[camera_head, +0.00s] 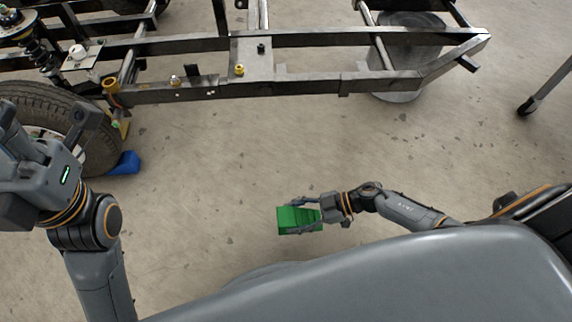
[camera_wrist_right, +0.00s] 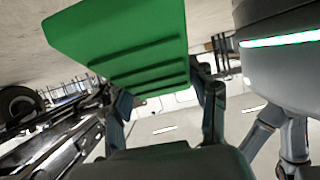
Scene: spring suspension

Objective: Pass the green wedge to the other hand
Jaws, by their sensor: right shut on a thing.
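The green wedge (camera_head: 296,219) is in the lower middle of the head view, held above the floor. My right gripper (camera_head: 308,215) is shut on it, with one finger along each side. In the right wrist view the wedge (camera_wrist_right: 125,45) shows its stepped face between the fingers of my right gripper (camera_wrist_right: 165,110). My left arm stands large at the left edge of the head view. The left arm is well apart from the wedge.
A black vehicle frame (camera_head: 200,88) spans the back. A tyre (camera_head: 85,125) stands at the left, with a blue wedge (camera_head: 125,163) on the floor against it. A grey metal drum (camera_head: 400,92) is under the frame at the right. The floor (camera_head: 220,150) between is clear.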

